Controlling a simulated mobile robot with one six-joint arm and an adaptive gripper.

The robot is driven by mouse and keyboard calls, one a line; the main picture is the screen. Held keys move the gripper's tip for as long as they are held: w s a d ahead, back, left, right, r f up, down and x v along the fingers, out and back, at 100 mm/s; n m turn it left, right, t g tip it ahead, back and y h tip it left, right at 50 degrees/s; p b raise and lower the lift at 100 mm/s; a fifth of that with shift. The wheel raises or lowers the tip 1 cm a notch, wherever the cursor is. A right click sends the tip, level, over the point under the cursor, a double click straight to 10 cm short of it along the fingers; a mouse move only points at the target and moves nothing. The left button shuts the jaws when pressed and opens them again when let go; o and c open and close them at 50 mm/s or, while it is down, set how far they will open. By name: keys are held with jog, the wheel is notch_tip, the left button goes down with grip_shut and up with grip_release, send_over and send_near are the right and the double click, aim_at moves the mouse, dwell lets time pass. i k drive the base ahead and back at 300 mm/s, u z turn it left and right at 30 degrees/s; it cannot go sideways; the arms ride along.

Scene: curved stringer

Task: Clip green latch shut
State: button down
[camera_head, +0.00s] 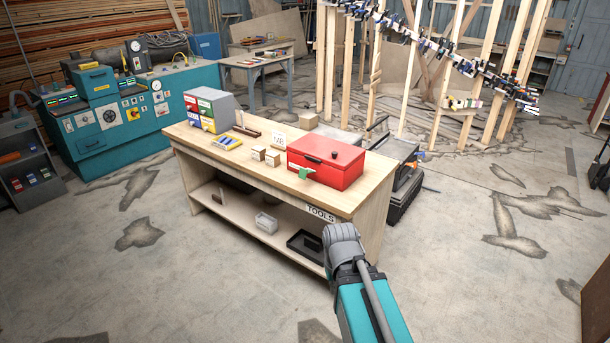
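A red toolbox (330,158) with a lid stands on the right part of the wooden workbench (230,151). Its lid looks down, though I cannot tell whether it sits fully closed. A green latch (306,173) sticks out from the lower front of the toolbox, angled outward and apart from the lid. A dark slot or catch shows on the front above it. My teal arm, with a grey rounded joint, rises from the bottom in front of the bench's right end. My gripper's fingers do not show. Nothing of my arm touches the toolbox.
On the bench stand small wooden blocks (259,153), a yellow-blue tray (228,142) and a colored drawer box (208,110). The lower shelf holds a white bin (266,222) and a black tray (305,244). The cracked concrete floor is clear in front.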

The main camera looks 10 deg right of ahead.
aim_at(303, 172)
jog(key=z, duration=0.1)
jog(key=i, duration=1)
jog(key=u, duration=0.05)
